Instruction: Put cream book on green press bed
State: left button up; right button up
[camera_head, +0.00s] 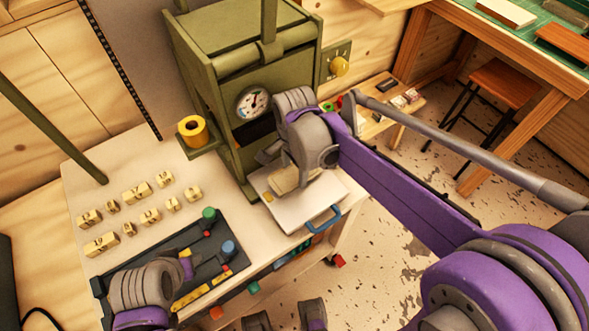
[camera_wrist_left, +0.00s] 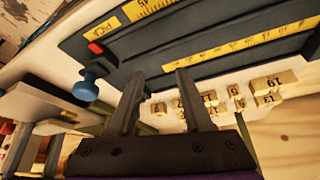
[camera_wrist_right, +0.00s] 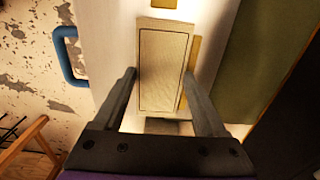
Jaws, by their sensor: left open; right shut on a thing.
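The cream book (camera_wrist_right: 163,75) lies between the two fingers of my right gripper (camera_wrist_right: 160,82) in the right wrist view. My right gripper is shut on it. In the head view the book (camera_head: 284,181) is partly hidden by the gripper, low over the pale bed plate (camera_head: 296,213) of the green press (camera_head: 235,95). I cannot tell whether the book touches the plate. A blue handle (camera_head: 322,219) is at the plate's front edge. My left gripper (camera_wrist_left: 158,85) is open and empty, near a dark tray (camera_wrist_left: 215,55) and stamp blocks.
Several small wooden letter blocks (camera_head: 136,192) stand on the pale bench (camera_head: 85,180) at the left. A yellow roll (camera_head: 192,131) sits beside the press. Another table (camera_head: 500,35) with a green top and a stool (camera_head: 500,82) are at the right. The bench's front edge drops to the floor.

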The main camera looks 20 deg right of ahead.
aim_at(294, 175)
pick_arm(q)
jog(key=shift+f+b, duration=0.35)
jog(key=shift+b, duration=0.05)
pick_arm(e)
jog(key=shift+f, duration=0.55)
pick_arm(q)
jog(key=shift+s, duration=0.1)
pick_arm(e)
jog(key=o, duration=1.5)
pick_arm(q)
jog(key=shift+r+p, duration=0.35)
pick_arm(e)
jog(key=shift+r, duration=0.5)
pick_arm(q)
jog(key=shift+w+r+p, duration=0.25)
jog(key=shift+r+p, duration=0.4)
jog(key=shift+r, duration=0.05)
pick_arm(e)
notch_tip(294, 175, up, 12)
jog(key=shift+r, duration=0.1)
